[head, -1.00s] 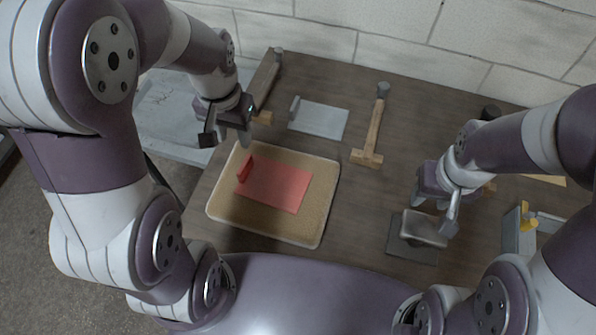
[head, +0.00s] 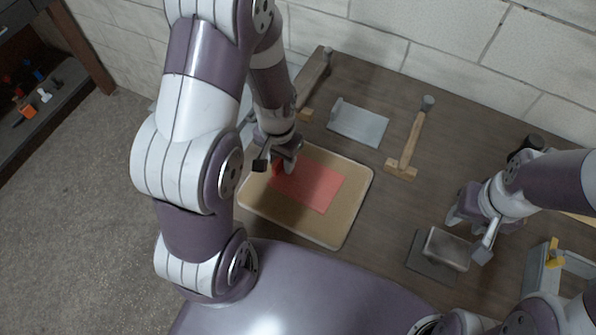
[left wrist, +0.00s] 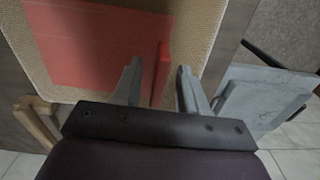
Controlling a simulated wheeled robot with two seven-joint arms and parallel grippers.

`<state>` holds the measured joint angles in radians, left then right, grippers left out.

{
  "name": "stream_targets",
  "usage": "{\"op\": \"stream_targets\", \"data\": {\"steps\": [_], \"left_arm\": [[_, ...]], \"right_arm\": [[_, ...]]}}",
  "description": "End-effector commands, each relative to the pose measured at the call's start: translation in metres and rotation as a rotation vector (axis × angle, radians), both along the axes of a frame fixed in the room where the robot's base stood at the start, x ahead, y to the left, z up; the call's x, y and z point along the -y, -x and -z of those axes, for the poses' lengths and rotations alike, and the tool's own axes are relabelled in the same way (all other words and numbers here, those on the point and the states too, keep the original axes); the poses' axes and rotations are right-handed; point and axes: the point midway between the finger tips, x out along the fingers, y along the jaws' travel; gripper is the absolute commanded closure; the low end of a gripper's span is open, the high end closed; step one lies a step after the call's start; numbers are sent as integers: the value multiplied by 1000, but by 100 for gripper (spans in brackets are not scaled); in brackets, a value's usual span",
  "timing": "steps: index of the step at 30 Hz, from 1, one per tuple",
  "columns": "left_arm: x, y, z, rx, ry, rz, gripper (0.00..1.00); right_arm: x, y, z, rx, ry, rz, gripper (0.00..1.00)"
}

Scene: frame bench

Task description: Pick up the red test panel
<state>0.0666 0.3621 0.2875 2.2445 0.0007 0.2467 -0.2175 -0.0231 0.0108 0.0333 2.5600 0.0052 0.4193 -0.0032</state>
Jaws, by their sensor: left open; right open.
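The red test panel (head: 312,184) lies flat in a tan tray (head: 349,221), with a raised red grip along its left edge. In the left wrist view the panel (left wrist: 92,48) shows its upright grip (left wrist: 161,72) between the two finger lines. My left gripper (head: 277,164) is open at the panel's left edge; in the left wrist view its fingers (left wrist: 158,88) stand on either side of the grip, and I cannot tell whether they touch it. My right gripper (head: 470,232) is open beside a grey block (head: 447,247) on a dark plate.
A grey panel (head: 359,124) with a handle lies behind the tray. A wooden mallet-like tool (head: 411,140) lies right of it, and another tool (head: 314,78) lies at the back left. A grey frame with a yellow part (head: 553,255) stands at the right.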

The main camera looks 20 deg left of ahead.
Motion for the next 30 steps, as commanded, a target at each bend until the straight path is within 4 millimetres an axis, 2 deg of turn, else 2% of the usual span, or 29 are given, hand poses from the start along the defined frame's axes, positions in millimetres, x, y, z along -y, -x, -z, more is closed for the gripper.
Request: {"op": "stream_targets", "data": {"steps": [2,4,6,7,19,26,30], "left_arm": [[0,0,0,0,0,0,57],[0,0,0,0,0,0,74],[0,0,0,0,0,0,96],[0,0,0,0,0,0,100],[0,0,-6,1,0,0,100],[0,-2,-40,6,0,0,100],[30,-1,-57,4,1,9,100]], "right_arm": [[0,0,0,0,0,0,57],[0,0,0,0,0,0,57],[0,0,0,0,0,0,57],[0,0,0,0,0,0,57],[0,0,1,0,0,0,57],[0,0,6,0,0,0,57],[0,0,11,0,0,0,57]]}}
